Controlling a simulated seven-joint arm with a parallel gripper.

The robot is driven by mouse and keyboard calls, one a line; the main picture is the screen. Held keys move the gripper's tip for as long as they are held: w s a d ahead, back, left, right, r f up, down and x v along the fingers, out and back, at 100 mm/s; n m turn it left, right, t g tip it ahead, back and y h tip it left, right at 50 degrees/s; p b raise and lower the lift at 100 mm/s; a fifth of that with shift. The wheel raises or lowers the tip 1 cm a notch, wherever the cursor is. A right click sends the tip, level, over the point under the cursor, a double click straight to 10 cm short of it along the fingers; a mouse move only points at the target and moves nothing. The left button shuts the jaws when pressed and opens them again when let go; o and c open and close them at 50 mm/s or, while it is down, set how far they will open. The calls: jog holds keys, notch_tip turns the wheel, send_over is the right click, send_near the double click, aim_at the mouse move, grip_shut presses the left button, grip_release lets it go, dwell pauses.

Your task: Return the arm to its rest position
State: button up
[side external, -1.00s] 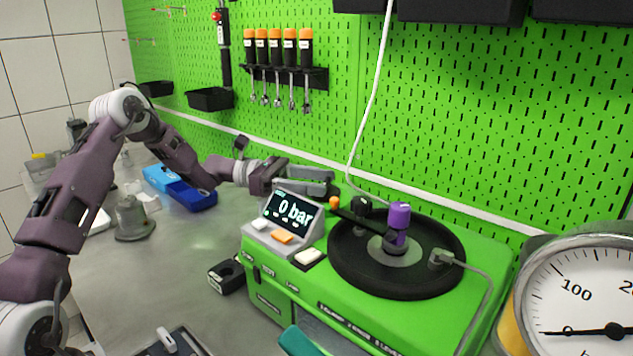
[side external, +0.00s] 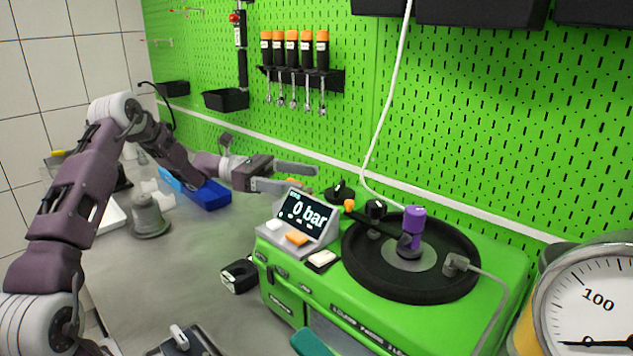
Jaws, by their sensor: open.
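My gripper (side external: 312,179) is open and empty, with its two fingers apart and pointing right. It hovers just above and behind the display (side external: 305,212) of the green pump testbench (side external: 480,310), which reads 0 bar. A black knob (side external: 340,190) sits close to the fingertips. My arm reaches in from the left edge, bent at the elbow.
A round black plate (side external: 370,275) with a purple-topped part (side external: 414,220) stands on the testbench. A pressure gauge (side external: 600,300) is at the right. Blue bins (side external: 207,194) and a grey cone-shaped part (side external: 149,217) lie on the table. The green pegboard (side external: 450,120) rises behind.

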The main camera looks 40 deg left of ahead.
jog(key=shift+s+a, duration=0.15)
jog(key=shift+a, duration=0.15)
jog(key=s+d+r+m+g+y, duration=0.1)
jog(key=s+d+r+m, duration=0.1)
jog(key=d, duration=0.1)
jog(key=s+d+r+m+g+y, duration=0.2)
jog(key=s+d+m, duration=0.1)
jog(key=s+d+r+m+g+y, duration=0.1)
jog(key=s+d+r+m, duration=0.1)
jog(key=s+d, duration=0.1)
jog(key=shift+s+d+m+g, duration=0.2)
jog(key=shift+s+m+g, duration=0.05)
jog(key=shift+m+g, duration=0.05)
jog(key=s+d+f+m+g+y, duration=0.1)
jog(key=s+d+m+y, duration=0.3)
jog(key=s, duration=0.5)
jog(key=s+d+f+m+y, duration=0.1)
jog(key=s+d+m+y, duration=0.1)
jog(key=s+m+y, duration=0.45)
jog(key=s+a+f+m+t+y, duration=0.1)
jog(key=s+a+m+t+y, duration=0.1)
jog(key=s, duration=0.7)
jog(key=a+m+t, duration=0.1)
jog(key=a+m, duration=0.1)
jog(key=m, duration=0.1)
jog(key=shift+s+t, duration=0.2)
jog(key=shift+t, duration=0.1)
